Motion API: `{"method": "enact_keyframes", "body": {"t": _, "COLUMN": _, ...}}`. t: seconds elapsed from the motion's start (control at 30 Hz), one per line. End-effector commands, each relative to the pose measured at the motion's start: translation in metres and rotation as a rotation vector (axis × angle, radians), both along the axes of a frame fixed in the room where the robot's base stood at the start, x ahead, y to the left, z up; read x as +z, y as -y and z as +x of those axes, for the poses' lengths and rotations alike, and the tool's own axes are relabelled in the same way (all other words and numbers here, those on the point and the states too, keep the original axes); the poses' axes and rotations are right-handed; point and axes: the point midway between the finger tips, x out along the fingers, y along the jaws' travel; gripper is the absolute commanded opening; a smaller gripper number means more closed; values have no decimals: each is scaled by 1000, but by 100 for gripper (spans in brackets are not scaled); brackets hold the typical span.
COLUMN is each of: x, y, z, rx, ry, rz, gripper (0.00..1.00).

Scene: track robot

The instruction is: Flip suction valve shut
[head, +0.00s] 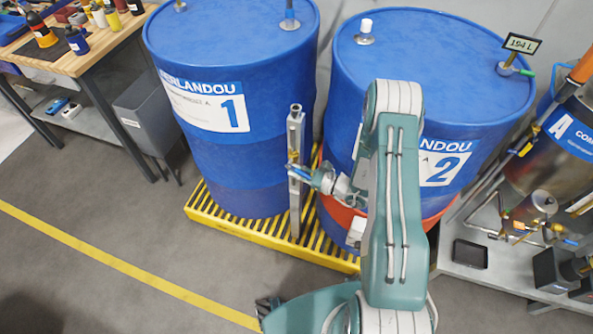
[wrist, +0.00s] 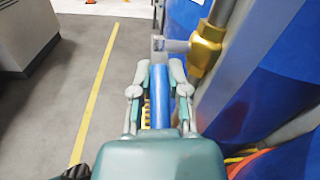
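The suction valve is a brass body (wrist: 207,48) on a grey upright post (head: 296,170) that stands in front of the gap between drums 1 and 2. Its blue lever handle (wrist: 160,98) points from the valve toward the wrist camera. My gripper (wrist: 161,76) has one finger on each side of the blue lever. The fingers are drawn in and look shut on it, with no clear gap. In the head view my gripper (head: 300,171) is at the post, and the small valve there is partly hidden by the fingers.
Blue drum 1 (head: 237,65) and drum 2 (head: 440,65) stand close behind the post on a yellow slatted pallet (head: 250,233). A workbench (head: 90,62) is at left; a metal tank (head: 555,140) and pipes are at right. The grey floor at front left is clear.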

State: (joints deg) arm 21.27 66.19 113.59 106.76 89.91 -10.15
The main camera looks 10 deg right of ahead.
Motion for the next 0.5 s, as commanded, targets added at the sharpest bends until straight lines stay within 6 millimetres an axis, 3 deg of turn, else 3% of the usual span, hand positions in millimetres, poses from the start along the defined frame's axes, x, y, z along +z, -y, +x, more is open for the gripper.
{"method": "enact_keyframes", "body": {"t": 0.27, "x": 1, "y": 0, "z": 1, "rx": 0, "ry": -2, "rz": -7, "gripper": 0}}
{"method": "enact_keyframes", "body": {"t": 0.5, "x": 7, "y": 2, "z": 1, "rx": 0, "ry": -78, "rz": -129, "gripper": 0}}
